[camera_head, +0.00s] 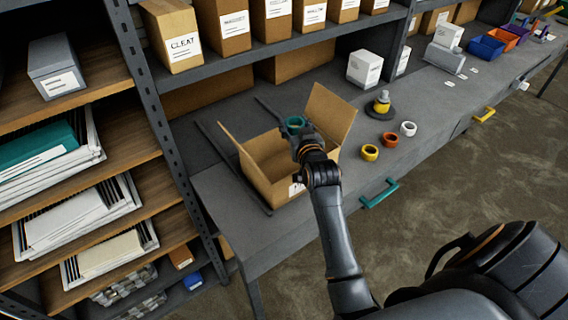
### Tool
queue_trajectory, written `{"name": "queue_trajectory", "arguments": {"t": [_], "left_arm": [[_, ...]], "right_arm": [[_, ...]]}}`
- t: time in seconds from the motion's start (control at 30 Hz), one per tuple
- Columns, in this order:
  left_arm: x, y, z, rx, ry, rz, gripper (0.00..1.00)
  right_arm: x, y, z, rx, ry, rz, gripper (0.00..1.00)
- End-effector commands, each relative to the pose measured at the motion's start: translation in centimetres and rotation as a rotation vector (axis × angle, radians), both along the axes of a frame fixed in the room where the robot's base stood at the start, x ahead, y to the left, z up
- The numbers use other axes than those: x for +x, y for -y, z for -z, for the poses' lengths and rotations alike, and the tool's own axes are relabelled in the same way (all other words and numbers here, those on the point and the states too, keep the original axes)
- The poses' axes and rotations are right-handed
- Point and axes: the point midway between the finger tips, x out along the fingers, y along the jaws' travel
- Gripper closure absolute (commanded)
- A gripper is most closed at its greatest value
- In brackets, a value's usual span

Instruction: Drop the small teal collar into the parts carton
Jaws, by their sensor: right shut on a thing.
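The small teal collar (295,121) is at the tip of my right gripper (298,130), which is shut on it. The gripper holds it above the open parts carton (262,178), a brown cardboard box with its flaps raised. The carton stands on the grey bench near its left end. My right arm comes in from below and passes over the carton's right side, hiding part of its inside. My left gripper is not in view.
A yellow collar (370,152), an orange collar (390,139) and a white collar (408,128) lie right of the carton. A dark round base with a yellow part (381,104) stands behind them. Shelves with boxes rise behind the bench (329,227).

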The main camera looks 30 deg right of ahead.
Motion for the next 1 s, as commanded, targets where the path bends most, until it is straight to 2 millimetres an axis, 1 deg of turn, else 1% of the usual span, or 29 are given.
{"name": "queue_trajectory", "arguments": {"t": [0.03, 0.1, 0.37, 0.4, 0.47, 0.5, 0.73, 0.83, 0.93, 1.0], "left_arm": [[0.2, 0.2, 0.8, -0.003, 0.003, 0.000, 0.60], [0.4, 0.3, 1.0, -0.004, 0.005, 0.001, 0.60], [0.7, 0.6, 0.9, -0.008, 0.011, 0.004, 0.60], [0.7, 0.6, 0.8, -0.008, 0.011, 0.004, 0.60], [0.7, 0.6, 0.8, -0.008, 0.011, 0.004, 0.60], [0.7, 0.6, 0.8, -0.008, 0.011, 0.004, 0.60], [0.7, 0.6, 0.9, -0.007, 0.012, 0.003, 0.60], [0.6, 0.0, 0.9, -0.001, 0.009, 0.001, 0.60], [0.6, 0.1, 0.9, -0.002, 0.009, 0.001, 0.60], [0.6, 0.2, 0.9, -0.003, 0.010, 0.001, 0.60]], "right_arm": [[0.0, 0.0, 0.7, 0.000, 0.002, 0.000, 0.77], [0.0, 0.0, 0.9, 0.000, 0.002, 0.000, 0.77], [0.0, 0.0, 0.8, 0.001, 0.001, 0.000, 0.77], [0.0, 0.0, 0.8, 0.001, 0.001, 0.000, 0.47], [0.0, 0.0, 0.8, 0.001, 0.001, 0.000, 0.35], [0.0, 0.0, 0.8, 0.001, 0.001, 0.000, 0.26], [0.0, 0.0, 0.8, 0.000, 0.001, 0.000, 0.26], [-0.1, -0.1, 0.8, 0.000, 0.000, 0.000, 0.26], [-0.8, -0.3, 0.8, 0.000, 0.000, 0.000, 0.26], [-1.6, -0.6, 0.7, 0.000, 0.000, -0.001, 0.26]]}}
